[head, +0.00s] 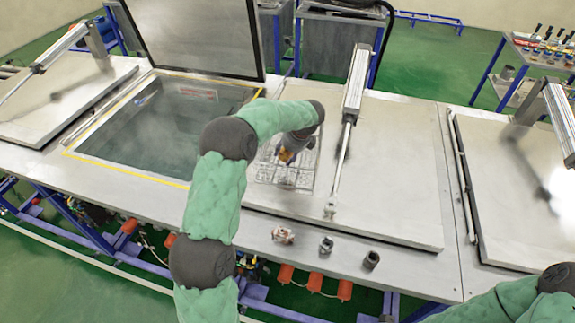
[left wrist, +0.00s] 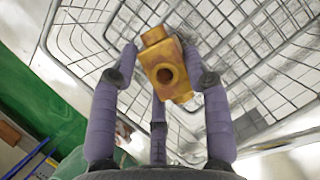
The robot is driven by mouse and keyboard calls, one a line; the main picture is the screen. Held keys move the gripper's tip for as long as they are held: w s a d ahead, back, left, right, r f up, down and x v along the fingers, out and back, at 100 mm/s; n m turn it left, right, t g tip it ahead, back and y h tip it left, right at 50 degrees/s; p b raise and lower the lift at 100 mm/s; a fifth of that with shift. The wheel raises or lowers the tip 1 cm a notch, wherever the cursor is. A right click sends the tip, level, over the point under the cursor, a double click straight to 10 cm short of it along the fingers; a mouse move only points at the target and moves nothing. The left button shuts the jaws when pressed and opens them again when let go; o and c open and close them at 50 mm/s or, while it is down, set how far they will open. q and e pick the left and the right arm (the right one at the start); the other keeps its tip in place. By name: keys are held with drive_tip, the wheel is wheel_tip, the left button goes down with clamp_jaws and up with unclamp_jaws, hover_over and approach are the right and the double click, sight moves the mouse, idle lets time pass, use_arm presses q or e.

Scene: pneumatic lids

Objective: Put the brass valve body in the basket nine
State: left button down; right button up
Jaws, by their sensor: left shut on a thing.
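The brass valve body (left wrist: 168,68) is a yellow-brown block with a round hole and a stub. It is held between the purple fingers of my left gripper (left wrist: 160,62), which is shut on it. In the head view, the valve body (head: 286,156) shows small below my left gripper (head: 290,150). No number on the basket is readable. My right gripper is outside the views.
A copper-coloured part (head: 283,235), a grey fitting (head: 326,246) and a dark cylinder (head: 371,260) stand along the bench's front. An open tank (head: 150,125) with a raised lid (head: 190,35) lies left.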

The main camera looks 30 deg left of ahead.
use_arm(q)
drive_tip(key=shift+f, duration=2.9)
drive_tip(key=shift+f+b, duration=0.2)
drive_tip(key=shift+b, duration=0.1)
drive_tip(key=c, duration=0.9)
unclamp_jaws()
drive_tip(key=shift+o, duration=0.2)
drive_tip(key=p+v, duration=0.1)
drive_tip(key=v, duration=1.1)
drive_tip(key=shift+s+d+r, duration=0.1)
drive_tip(key=shift+r, duration=0.05)
